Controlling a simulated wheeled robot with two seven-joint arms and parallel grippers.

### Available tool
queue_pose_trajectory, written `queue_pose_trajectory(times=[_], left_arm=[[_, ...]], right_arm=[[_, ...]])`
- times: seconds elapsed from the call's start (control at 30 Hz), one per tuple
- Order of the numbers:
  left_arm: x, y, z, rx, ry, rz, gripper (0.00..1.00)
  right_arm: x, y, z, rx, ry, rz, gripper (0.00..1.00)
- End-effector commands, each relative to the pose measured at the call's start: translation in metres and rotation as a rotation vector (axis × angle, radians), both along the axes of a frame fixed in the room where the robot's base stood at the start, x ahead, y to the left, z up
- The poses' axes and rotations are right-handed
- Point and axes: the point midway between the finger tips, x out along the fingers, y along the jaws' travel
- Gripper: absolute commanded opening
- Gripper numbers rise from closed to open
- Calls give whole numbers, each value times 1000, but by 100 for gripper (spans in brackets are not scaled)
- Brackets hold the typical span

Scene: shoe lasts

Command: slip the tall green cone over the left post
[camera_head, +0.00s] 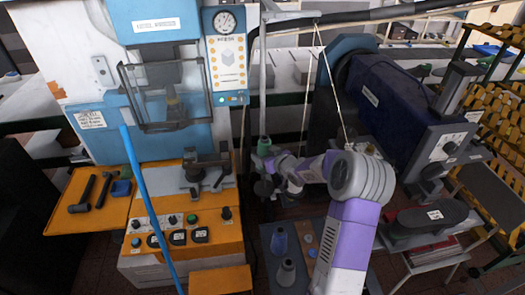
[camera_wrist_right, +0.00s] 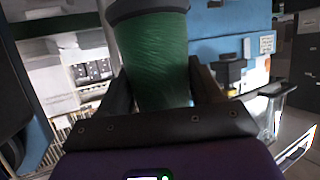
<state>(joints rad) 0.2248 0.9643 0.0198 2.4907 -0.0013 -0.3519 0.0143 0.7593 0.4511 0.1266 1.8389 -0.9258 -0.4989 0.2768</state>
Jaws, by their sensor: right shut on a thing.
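The tall green cone (camera_wrist_right: 158,60) fills the middle of the right wrist view, between the two dark fingers of my right gripper (camera_wrist_right: 165,90). The gripper is shut on its sides. A dark grey band shows at the cone's upper end. In the head view a small part of the green cone (camera_head: 264,144) shows just above my right gripper (camera_head: 265,163), in line with a thin upright grey pole (camera_head: 262,95). I cannot tell whether this pole is the left post, or whether the cone is around it or in front of it. My left gripper is out of view.
A dark board (camera_head: 268,232) at the front holds a blue cone (camera_head: 279,241), a grey cone (camera_head: 286,271) and small round pieces. The orange control cabinet (camera_head: 215,240) stands left of it. A large dark blue machine (camera_head: 385,95) stands on the right, with thin cords hanging nearby.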

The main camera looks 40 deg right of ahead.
Motion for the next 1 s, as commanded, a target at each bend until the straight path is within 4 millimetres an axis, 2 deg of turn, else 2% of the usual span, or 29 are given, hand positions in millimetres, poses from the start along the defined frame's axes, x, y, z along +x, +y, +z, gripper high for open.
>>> queue_pose_trajectory(times=[0.63,1.0], left_arm=[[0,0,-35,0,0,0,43],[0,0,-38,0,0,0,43]], right_arm=[[0,1,-40,0,-2,1,26],[1,1,-43,-1,-3,1,26]])
